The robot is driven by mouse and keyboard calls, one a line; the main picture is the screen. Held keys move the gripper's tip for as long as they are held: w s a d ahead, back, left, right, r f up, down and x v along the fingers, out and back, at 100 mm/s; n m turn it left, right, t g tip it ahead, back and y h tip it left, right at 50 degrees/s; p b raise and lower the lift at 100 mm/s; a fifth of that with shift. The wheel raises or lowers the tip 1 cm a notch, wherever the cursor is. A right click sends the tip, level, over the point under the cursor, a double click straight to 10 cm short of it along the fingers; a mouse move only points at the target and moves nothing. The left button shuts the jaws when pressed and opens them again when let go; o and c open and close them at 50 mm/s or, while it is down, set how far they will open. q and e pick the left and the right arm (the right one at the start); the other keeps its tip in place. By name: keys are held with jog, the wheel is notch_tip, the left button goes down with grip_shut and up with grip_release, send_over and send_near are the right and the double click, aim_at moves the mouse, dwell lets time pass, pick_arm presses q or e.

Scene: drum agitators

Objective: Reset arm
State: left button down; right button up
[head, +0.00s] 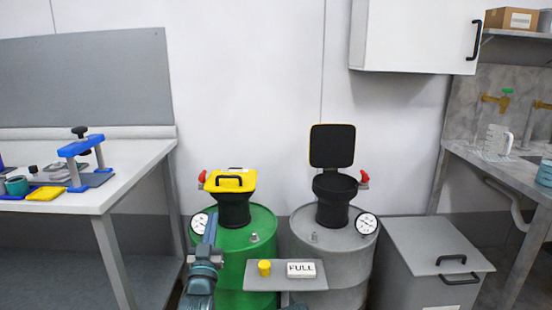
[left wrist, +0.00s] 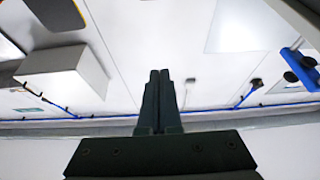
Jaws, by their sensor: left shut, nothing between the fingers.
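My left gripper (head: 210,230) is shut and empty, pointing up in front of the green drum (head: 262,240). In the left wrist view, its two dark fingers (left wrist: 160,75) are together with nothing between them. The green drum has a black funnel with a closed yellow lid (head: 230,181), a red handle and a gauge. The grey drum (head: 303,238) beside it has a black funnel with its lid (head: 332,146) standing open. My left gripper overlaps the green drum in the picture; I cannot tell whether they touch. My right gripper is not in view.
A small shelf (head: 262,282) before the drums holds a yellow cup (head: 264,267) and a FULL sign (head: 301,269). A workbench (head: 104,198) with a blue clamp stands at left. A grey bin (head: 437,243) and a sink counter (head: 500,175) stand at right. A white cabinet (head: 415,35) hangs above.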

pick_arm(q)
jog(key=s+d+f+m+g, duration=0.1)
jog(key=d+f+g, duration=0.2)
jog(key=f, duration=0.4)
jog(key=s+d+f+g+h, duration=0.1)
jog(key=d+f+g, duration=0.2)
jog(key=f+g, duration=0.2)
jog(key=s+d+f+m+g, duration=0.1)
jog(key=d+f+g, duration=0.3)
jog(key=f, duration=0.6)
jog(key=shift+s+m+h, duration=0.15)
jog(key=shift+m+h, duration=0.15)
jog(key=s+f+g+y, duration=0.1)
jog(key=s+f+g, duration=0.25)
jog(key=s, duration=0.25)
jog(key=s+f+m+g+y, duration=0.1)
jog(key=s+f+g, duration=0.25)
jog(key=s, duration=0.35)
jog(key=s+f+g+y, duration=0.1)
jog(key=s+f+g, duration=0.1)
jog(key=s+g, duration=0.3)
notch_tip(320, 180, up, 34)
jog(key=s+p, duration=0.1)
jog(key=p, duration=3.2)
jog(key=shift+s+d+t+p, duration=0.35)
jog(key=shift+d+t+p, duration=0.05)
jog(key=shift+d, duration=0.05)
jog(key=shift+f, duration=0.15)
